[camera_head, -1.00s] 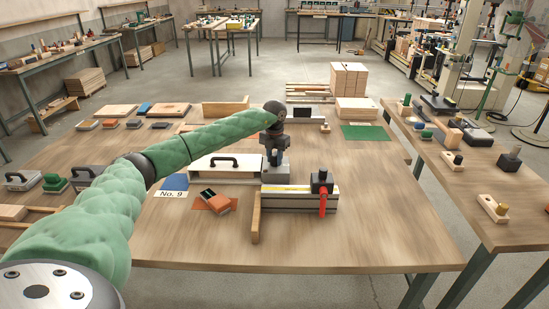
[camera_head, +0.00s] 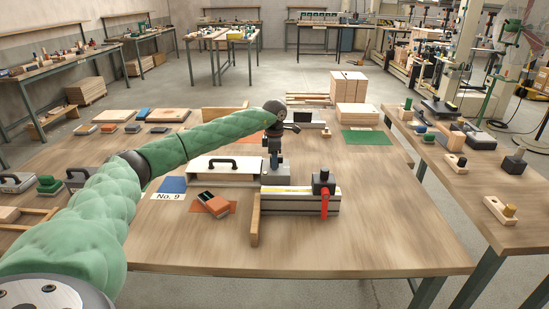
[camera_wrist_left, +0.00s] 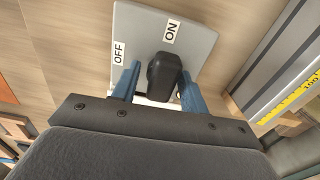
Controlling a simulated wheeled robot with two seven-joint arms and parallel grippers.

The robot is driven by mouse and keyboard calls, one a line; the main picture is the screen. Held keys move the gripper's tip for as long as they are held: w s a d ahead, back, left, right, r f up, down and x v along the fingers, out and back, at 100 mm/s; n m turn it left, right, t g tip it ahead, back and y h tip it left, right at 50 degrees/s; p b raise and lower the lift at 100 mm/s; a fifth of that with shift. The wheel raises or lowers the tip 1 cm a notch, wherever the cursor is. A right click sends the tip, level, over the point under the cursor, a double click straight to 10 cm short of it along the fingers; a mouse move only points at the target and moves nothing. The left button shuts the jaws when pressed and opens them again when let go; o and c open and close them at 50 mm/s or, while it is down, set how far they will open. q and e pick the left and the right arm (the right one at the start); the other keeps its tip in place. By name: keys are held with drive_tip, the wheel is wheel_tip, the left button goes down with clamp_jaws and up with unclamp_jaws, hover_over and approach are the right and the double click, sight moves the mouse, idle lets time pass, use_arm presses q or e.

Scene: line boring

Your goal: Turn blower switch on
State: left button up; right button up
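The blower switch is a grey plate (camera_wrist_left: 200,45) with a white OFF label on its left and a white ON label toward its upper right. A black knob (camera_wrist_left: 163,72) stands on it, leaning toward ON in the left wrist view. My left gripper (camera_wrist_left: 160,88) is open with its blue fingers on either side of the knob. The right finger looks very close to the knob; contact cannot be told. In the head view my left gripper (camera_head: 274,162) points down over the grey switch (camera_head: 277,177). My right gripper is not in view.
A grey fixture with a yellow scale (camera_head: 298,201) and a red-handled clamp (camera_head: 324,190) stands just in front of the switch. A white panel with a black handle (camera_head: 222,172) is to the left. The table front right is clear.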

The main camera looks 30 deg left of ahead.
use_arm(q)
drive_tip(key=shift+r, duration=0.15)
drive_tip(key=shift+r+p, duration=1.3)
drive_tip(key=shift+r, duration=2.1)
